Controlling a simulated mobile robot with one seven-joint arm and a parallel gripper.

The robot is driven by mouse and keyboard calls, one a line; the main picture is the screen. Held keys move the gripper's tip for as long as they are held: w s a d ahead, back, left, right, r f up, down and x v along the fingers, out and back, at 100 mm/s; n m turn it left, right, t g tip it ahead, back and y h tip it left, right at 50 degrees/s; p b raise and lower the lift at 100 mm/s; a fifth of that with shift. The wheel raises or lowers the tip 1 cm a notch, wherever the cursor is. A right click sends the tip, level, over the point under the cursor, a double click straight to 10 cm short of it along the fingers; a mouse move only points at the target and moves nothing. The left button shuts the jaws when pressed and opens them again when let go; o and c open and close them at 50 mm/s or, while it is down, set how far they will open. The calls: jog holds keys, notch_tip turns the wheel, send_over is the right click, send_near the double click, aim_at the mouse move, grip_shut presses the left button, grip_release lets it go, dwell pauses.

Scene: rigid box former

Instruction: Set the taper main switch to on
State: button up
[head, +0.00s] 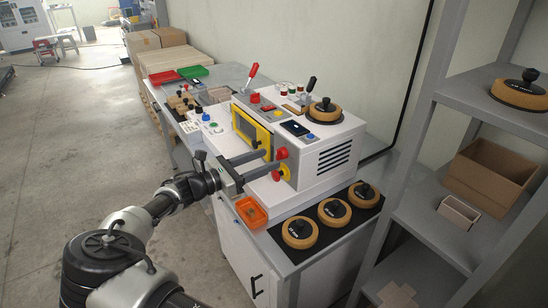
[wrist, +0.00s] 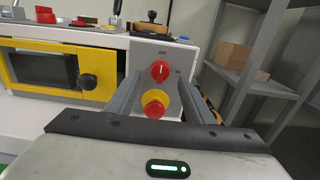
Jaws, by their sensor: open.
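The knob also shows in the head view (head: 281,153). Just below it is a red mushroom button on a yellow base (wrist: 155,104). My gripper (wrist: 163,83) is open, with one finger on each side of the knob and button in the wrist view. In the head view my gripper (head: 273,162) reaches to the panel. I cannot tell whether the fingers touch anything.
A yellow-framed window (head: 251,130) with a black knob is left of the panel. An orange tray (head: 251,212) sits below my gripper. Tape rolls (head: 300,232) lie on a black mat at the front. A grey shelf (head: 430,215) stands at right.

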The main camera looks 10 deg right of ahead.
aim_at(281, 154)
jog(key=shift+x, duration=2)
jog(key=c, duration=1)
jog(key=shift+c, duration=0.2)
